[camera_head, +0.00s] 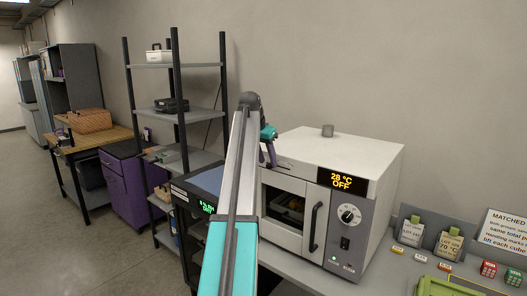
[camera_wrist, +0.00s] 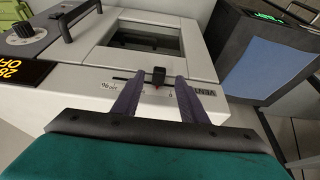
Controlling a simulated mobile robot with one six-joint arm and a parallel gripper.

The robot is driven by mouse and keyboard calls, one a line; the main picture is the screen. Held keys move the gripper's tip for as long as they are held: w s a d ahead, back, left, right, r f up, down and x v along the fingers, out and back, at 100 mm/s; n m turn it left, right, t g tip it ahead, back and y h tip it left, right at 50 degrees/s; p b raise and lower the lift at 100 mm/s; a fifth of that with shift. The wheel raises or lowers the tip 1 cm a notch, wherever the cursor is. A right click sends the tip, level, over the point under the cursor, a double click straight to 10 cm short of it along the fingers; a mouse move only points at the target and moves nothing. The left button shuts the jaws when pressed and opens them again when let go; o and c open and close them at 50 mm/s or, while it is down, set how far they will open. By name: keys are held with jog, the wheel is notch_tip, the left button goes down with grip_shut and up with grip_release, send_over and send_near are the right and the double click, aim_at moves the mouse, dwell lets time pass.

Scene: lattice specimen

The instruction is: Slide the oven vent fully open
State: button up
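The white oven (camera_head: 335,160) stands on the bench in the head view, its display reading 28 °C OFF. In the wrist view its top edge carries the vent slot (camera_wrist: 205,92) with a printed scale and the word VENT. The black vent knob (camera_wrist: 158,75) sits part way along the slot, close to the 0 mark. My gripper (camera_wrist: 158,80) is open, with one dark finger on each side of the knob and a gap to each. In the head view my gripper (camera_head: 268,148) is at the oven's top left front edge, partly hidden by my arm.
The oven door (camera_head: 284,208) is shut, with a dark handle (camera_head: 315,226). A dark device with a blue top (camera_head: 208,181) stands left of the oven.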

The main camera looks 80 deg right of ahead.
jog(key=shift+s+d+f, duration=0.1)
jog(key=shift+d+f, duration=0.1)
jog(key=shift+f, duration=0.4)
grip_shut()
jog(key=s+a+p, duration=0.1)
jog(key=s+a, duration=0.2)
jog(key=s, duration=0.3)
jog(key=shift+s+a, duration=0.35)
jog(key=shift+a, duration=0.05)
dwell(0.3)
grip_release()
